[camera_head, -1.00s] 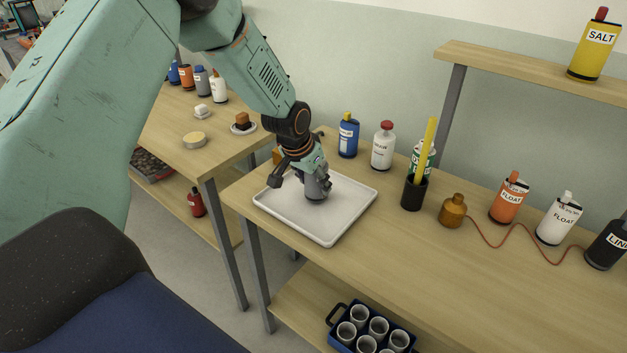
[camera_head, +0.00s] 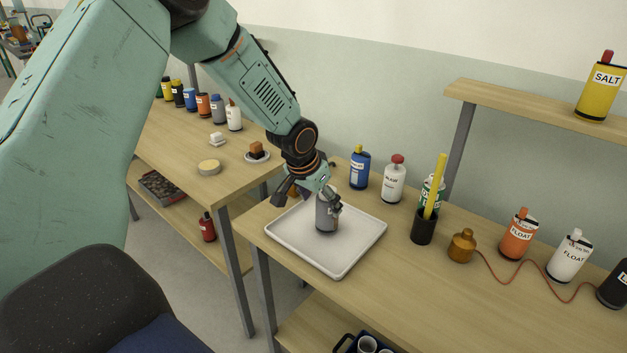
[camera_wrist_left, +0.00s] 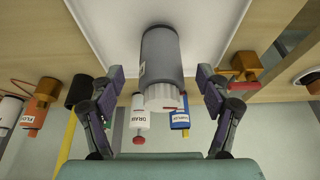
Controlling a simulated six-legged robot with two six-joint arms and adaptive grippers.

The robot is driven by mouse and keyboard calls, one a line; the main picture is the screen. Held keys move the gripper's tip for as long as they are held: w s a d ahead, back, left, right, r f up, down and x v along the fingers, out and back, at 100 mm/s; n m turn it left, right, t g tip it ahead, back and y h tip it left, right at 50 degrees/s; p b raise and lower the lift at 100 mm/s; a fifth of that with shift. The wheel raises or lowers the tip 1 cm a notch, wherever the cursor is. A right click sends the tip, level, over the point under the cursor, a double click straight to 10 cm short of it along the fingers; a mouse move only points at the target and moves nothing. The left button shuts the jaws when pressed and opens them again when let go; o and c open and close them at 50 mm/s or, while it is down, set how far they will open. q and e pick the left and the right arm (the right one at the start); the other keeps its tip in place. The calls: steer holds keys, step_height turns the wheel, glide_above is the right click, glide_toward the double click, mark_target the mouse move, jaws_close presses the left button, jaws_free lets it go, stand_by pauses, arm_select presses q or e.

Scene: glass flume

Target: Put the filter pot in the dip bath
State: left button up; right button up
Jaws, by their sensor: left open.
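The filter pot, a grey cylinder with a pale ribbed cap (camera_head: 326,214), stands upright in the shallow white tray, which I take as the dip bath (camera_head: 338,266), on the near bench. My left gripper (camera_head: 309,194) is open at the pot, reaching in from the upper left. In the left wrist view the pot (camera_wrist_left: 162,62) lies between the two spread fingers, with a gap on each side. The white tray (camera_wrist_left: 105,20) shows behind it. The pot's far side is hidden. My right gripper is not in view.
Behind the tray stand a blue bottle (camera_head: 360,168), a white bottle with red cap (camera_head: 394,181) and a black cup (camera_head: 424,228) with a yellow stick. An amber pot (camera_head: 461,247) with a red cord is farther right. The bench front right of the tray is clear.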

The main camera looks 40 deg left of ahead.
arm_select(q)
steer(key=v, duration=0.7)
steer(key=shift+f, duration=0.1)
stand_by(0.5)
